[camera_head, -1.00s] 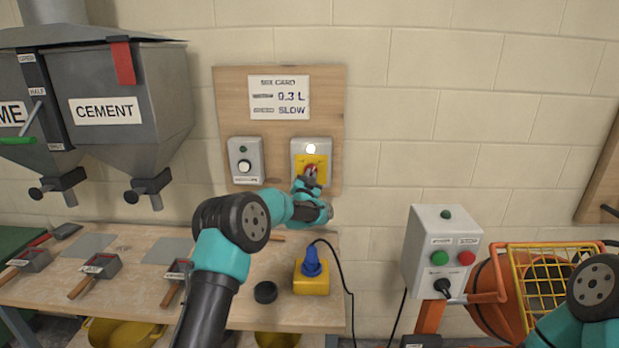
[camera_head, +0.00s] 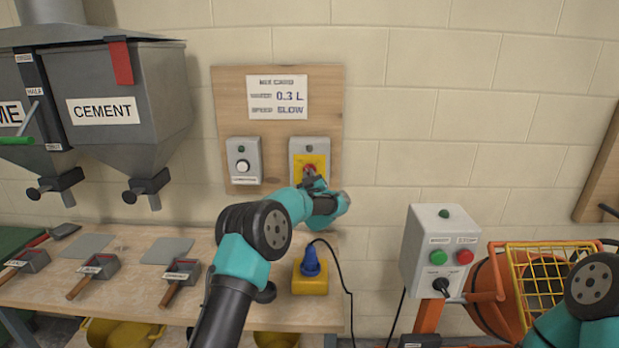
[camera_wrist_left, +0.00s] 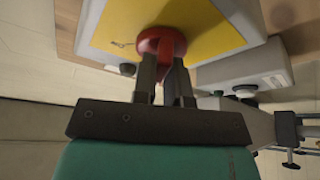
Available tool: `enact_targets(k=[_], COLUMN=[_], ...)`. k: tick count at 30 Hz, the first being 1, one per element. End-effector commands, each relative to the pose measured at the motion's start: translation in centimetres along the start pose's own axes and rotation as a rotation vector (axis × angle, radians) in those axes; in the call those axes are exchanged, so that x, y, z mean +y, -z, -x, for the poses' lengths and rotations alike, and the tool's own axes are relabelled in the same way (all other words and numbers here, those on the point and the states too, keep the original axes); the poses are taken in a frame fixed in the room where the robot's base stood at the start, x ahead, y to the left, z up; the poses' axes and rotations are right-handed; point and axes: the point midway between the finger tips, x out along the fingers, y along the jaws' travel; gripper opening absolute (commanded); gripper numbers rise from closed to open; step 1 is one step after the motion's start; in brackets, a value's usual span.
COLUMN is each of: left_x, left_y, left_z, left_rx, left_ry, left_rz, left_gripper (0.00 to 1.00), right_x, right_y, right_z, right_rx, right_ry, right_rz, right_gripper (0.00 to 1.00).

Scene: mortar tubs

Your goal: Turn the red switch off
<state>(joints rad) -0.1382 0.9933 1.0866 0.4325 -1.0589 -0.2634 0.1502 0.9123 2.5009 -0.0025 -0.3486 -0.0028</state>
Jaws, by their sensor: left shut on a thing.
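The red switch (camera_head: 310,168) is a round red knob on a yellow plate (camera_head: 322,160), on a grey box (camera_head: 323,146) fixed to the wooden board. The small lamp (camera_head: 309,148) above it is dark. My left gripper (camera_head: 311,178) is at the knob, partly covering its lower side. In the left wrist view both fingers of the gripper (camera_wrist_left: 166,72) are shut on the red switch (camera_wrist_left: 160,38), against the yellow plate (camera_wrist_left: 115,25). My right arm shows at the lower right; its gripper is out of view.
A second grey box (camera_head: 243,160) with a white button is left of the switch. A mix card (camera_head: 278,97) hangs above. Below, the bench (camera_head: 130,290) holds scoops and a yellow box (camera_head: 310,283) with a blue plug. A control box (camera_head: 440,245) stands right.

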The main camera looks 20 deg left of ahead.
Motion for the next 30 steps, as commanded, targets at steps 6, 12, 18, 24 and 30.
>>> enact_targets(k=[6, 12, 18, 24, 30], left_x=[0.12, 0.18, 0.2, 0.2, 0.2], left_y=[-0.01, -0.01, 0.0, 0.0, 0.01], left_z=[-0.01, 0.0, -0.01, -0.01, -0.01], left_rx=[0.0, 0.0, 0.0, -0.001, -0.001], left_ry=[0.065, 0.103, 0.119, 0.122, 0.122], left_rz=[0.157, 0.249, 0.288, 0.295, 0.295], left_gripper=[0.0, 0.0, 0.0, 0.0, 0.0], right_x=[0.0, 0.0, 0.0, 0.0, 0.0], right_y=[0.0, 0.0, 0.0, 0.0, 0.0], right_z=[0.0, 0.0, 0.0, 0.0, 0.0], right_rx=[0.0, 0.0, 0.0, 0.0, 0.0], right_ry=[0.0, 0.0, 0.0, 0.0, 0.0], right_rz=[0.0, 0.0, 0.0, 0.0, 0.0], right_gripper=[0.0, 0.0, 0.0, 0.0, 0.0])
